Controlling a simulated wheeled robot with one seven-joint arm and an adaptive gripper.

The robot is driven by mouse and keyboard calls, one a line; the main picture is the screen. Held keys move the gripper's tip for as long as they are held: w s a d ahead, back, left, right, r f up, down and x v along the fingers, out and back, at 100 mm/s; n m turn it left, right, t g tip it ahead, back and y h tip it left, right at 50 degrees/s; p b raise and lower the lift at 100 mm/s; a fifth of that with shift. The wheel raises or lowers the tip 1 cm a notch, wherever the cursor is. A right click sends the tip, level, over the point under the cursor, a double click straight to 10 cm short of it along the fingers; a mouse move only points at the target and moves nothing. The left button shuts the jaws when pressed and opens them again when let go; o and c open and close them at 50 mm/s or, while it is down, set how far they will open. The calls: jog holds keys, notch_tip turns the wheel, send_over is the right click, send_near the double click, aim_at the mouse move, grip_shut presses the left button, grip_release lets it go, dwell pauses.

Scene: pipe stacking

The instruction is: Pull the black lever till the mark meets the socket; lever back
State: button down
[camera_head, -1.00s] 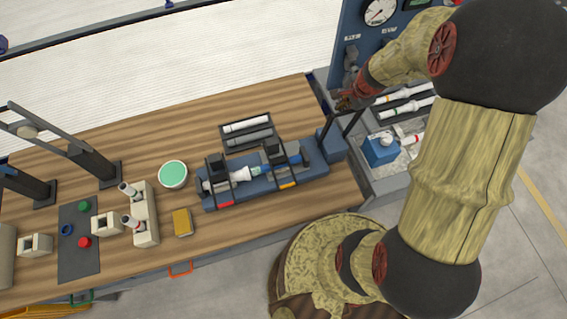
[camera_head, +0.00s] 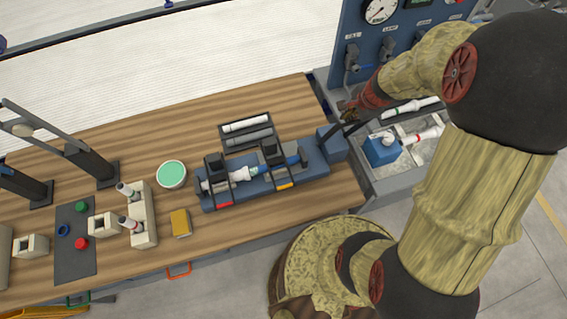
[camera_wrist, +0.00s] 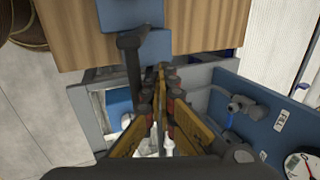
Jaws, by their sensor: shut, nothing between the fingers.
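The black lever (camera_wrist: 132,70) rises from the blue end block (camera_wrist: 147,45) in the wrist view. In the head view it is a thin dark bar by the jig's right end. My gripper (camera_wrist: 162,72) is shut and empty, its fingertips just right of the lever in the wrist view. I cannot tell if they touch it. The blue jig (camera_head: 235,193) holds a white pipe (camera_head: 240,174) under two black clamps. A teal part (camera_head: 254,170) lies near the right clamp. The mark and socket are too small to judge.
A grey tray (camera_head: 393,188) right of the bench holds a blue block (camera_head: 381,149) and a white fitting. A blue gauge panel (camera_head: 360,45) with valves stands behind it. A pipe rack (camera_head: 246,142) lies behind the jig. A green-topped round container (camera_head: 172,174) stands left.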

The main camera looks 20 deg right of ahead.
jog(key=shift+s+f+b, duration=0.2)
jog(key=shift+s+b, duration=0.05)
jog(key=shift+s, duration=0.3)
jog(key=shift+s+f+b, duration=0.15)
jog(key=shift+s+b, duration=0.05)
jog(key=shift+s, duration=0.35)
jog(key=s+b, duration=0.1)
jog(key=s+f, duration=0.1)
jog(key=s+f+b, duration=0.1)
jog(key=s, duration=0.1)
jog(key=shift+b, duration=0.35)
jog(key=shift+d, duration=0.1)
